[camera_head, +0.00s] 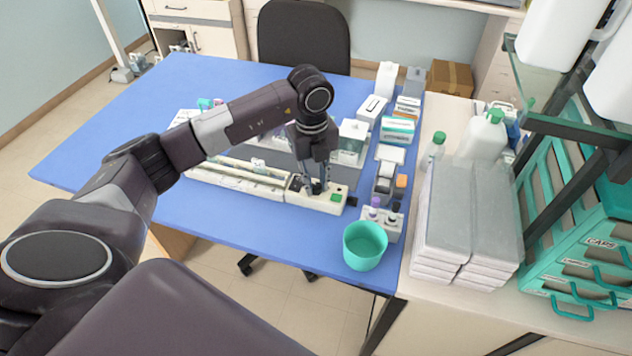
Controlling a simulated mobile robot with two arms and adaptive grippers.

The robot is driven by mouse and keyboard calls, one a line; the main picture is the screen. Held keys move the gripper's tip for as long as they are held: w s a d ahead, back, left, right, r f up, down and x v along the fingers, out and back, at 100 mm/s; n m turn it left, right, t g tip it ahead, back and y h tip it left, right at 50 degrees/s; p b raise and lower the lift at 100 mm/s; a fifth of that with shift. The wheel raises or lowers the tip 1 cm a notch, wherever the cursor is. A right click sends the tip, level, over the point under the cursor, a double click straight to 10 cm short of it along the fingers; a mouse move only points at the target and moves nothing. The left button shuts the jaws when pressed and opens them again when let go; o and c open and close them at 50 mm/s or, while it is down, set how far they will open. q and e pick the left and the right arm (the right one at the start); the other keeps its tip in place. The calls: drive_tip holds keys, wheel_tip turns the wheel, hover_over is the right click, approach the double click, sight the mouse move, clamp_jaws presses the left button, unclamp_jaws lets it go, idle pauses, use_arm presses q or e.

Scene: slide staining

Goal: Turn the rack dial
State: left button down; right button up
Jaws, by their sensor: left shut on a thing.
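The white rack (236,180) lies along the front part of the blue table, long and low, with a control end at its right. That end carries a small green button (337,196). My left gripper (314,187) points down over this control end and is shut on the rack dial, a small dark knob that the fingers mostly hide. How far the dial is turned cannot be seen. My right gripper is not in view.
A teal cup (365,246) stands at the table's front right edge, near small bottles in a white holder (394,222). Boxes (397,130) line the right side. Stacked grey packs (444,215) fill the side counter. The blue table's left part (110,140) is clear.

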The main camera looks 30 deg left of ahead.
sight(314, 186)
use_arm(q)
drive_tip(key=shift+w+r, duration=0.1)
idle(0.3)
drive_tip(key=c, duration=1.7)
unclamp_jaws()
drive_tip(key=shift+c, duration=0.2)
wheel_tip(314, 186, up, 12)
drive_tip(key=shift+s+a, duration=0.2)
drive_tip(key=shift+s, duration=0.1)
